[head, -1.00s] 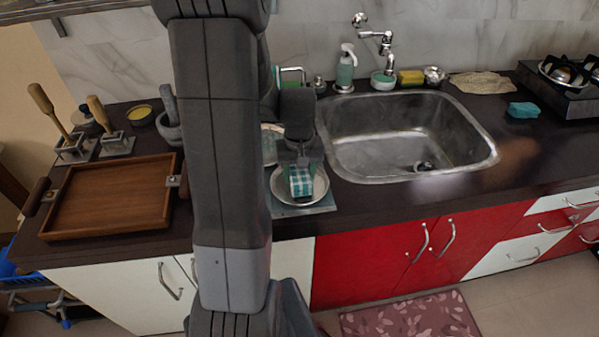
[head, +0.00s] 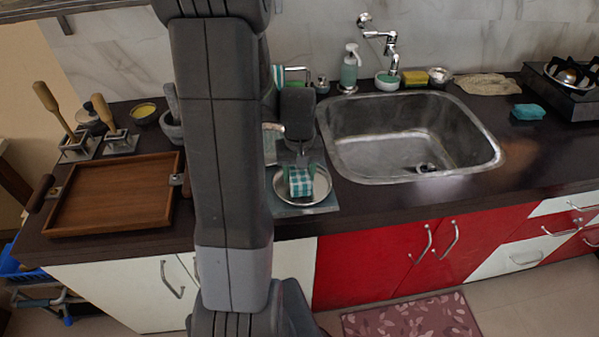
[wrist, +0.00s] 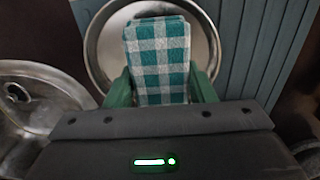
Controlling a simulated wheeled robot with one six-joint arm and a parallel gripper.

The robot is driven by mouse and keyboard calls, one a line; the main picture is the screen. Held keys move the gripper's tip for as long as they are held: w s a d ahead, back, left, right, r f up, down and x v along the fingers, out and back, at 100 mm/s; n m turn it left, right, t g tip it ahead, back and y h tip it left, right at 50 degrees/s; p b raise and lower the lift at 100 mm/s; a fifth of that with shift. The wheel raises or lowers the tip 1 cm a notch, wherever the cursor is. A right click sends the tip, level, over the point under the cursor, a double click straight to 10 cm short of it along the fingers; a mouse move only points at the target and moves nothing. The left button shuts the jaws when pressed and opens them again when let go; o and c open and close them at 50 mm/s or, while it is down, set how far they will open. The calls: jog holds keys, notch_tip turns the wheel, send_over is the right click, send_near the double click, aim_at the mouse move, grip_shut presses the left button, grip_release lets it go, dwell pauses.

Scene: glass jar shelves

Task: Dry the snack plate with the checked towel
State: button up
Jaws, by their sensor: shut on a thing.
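The checked towel (head: 300,182) is a folded teal-and-white cloth. My gripper (head: 300,168) is shut on it, and the wrist view shows the towel (wrist: 158,60) between the two green fingers (wrist: 162,88). The snack plate (head: 322,188) is a round metal plate with a raised rim, left of the sink. The towel is over the plate; I cannot tell whether it touches it. In the wrist view the plate's rim (wrist: 96,50) shows around the towel, and the towel hides the plate's middle.
The plate rests on a grey-blue ribbed mat (wrist: 255,40). The steel sink (head: 400,140) is to the right. A wooden tray (head: 115,195) lies at the left. A soap bottle (head: 349,70), yellow sponge (head: 414,78) and teal cloth (head: 528,112) lie behind and right.

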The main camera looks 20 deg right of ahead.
jog(key=shift+f+b, duration=0.55)
jog(key=shift+f, duration=0.2)
dwell(0.8)
jog(key=shift+d, duration=0.1)
jog(key=shift+s+d, duration=0.2)
jog(key=shift+d, duration=0.6)
jog(key=shift+a, duration=0.2)
jog(key=shift+w+a, duration=0.2)
jog(key=shift+a, duration=0.5)
jog(key=shift+d, duration=0.1)
